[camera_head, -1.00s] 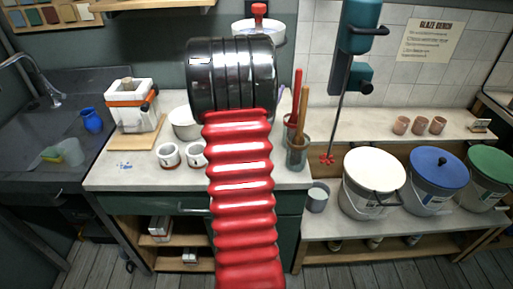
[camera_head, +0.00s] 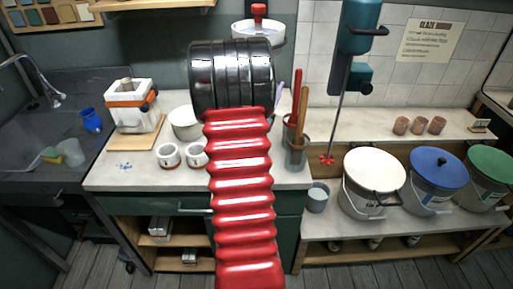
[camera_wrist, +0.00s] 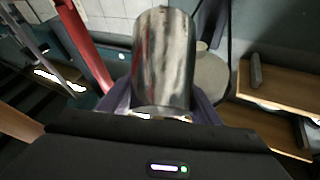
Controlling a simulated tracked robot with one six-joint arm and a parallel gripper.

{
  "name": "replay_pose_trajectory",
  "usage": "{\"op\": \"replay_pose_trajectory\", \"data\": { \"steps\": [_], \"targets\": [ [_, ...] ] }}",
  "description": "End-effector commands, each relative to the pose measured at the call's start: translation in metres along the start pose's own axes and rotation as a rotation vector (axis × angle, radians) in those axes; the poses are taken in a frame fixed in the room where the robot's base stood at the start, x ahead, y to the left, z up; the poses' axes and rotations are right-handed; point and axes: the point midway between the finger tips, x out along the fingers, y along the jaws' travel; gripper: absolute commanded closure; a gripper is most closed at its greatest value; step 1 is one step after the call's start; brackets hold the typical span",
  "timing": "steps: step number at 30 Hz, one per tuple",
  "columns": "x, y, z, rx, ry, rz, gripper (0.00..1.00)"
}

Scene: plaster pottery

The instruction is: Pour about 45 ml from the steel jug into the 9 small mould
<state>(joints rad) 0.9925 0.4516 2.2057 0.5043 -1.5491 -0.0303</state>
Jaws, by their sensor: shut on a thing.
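The steel jug (camera_wrist: 165,60), a shiny streaked metal cylinder, stands up between the fingers of my gripper (camera_wrist: 165,112) in the wrist view. My gripper is shut on it. Its mouth and contents do not show. In the head view my own arm hides both gripper and jug. Two small white round moulds with reddish bases, a left one (camera_head: 168,155) and a right one (camera_head: 196,154), sit side by side on the worktop, left of my arm. I cannot read a number on either. A larger white mould with an orange band (camera_head: 135,105) stands on a wooden board.
A white bowl (camera_head: 184,123) stands behind the small moulds. A tool pot (camera_head: 296,155) with red and wooden handles is right of my arm. A mixer (camera_head: 358,78) hangs above lidded buckets, including a white one (camera_head: 374,180).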

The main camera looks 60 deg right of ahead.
Motion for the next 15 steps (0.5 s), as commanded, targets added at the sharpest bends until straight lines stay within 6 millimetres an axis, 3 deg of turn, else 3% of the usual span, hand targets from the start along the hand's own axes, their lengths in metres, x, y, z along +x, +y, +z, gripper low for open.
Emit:
{"op": "replay_pose_trajectory", "data": {
  "steps": [15],
  "targets": [
    [-0.0011, -0.0009, -0.0047, 0.005, 0.057, -0.010, 0.78]
  ]
}}
